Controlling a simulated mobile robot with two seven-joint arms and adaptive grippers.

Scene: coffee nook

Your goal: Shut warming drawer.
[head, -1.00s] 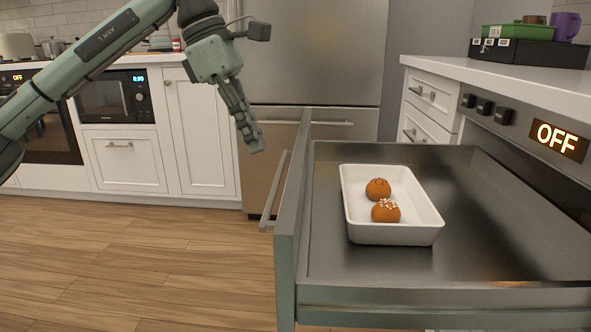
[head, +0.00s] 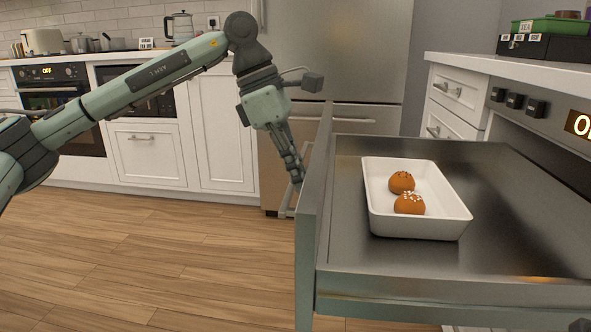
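The warming drawer (head: 345,225) is pulled far out from the counter unit at the right. Its front panel (head: 309,230) faces left, and a bar handle (head: 287,205) shows on its outer side, partly hidden. A white dish (head: 420,226) with two brown buns (head: 408,203) sits inside the drawer. My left gripper (head: 297,178) points down just left of the front panel, near the handle. Its fingers look close together, but whether they are shut or touch the handle I cannot tell.
The white counter (head: 520,72) overhangs the drawer's unit, with knobs (head: 514,101) and a display (head: 580,123) on its front. A steel refrigerator (head: 355,60) stands behind. The wood floor (head: 150,260) left of the drawer is clear.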

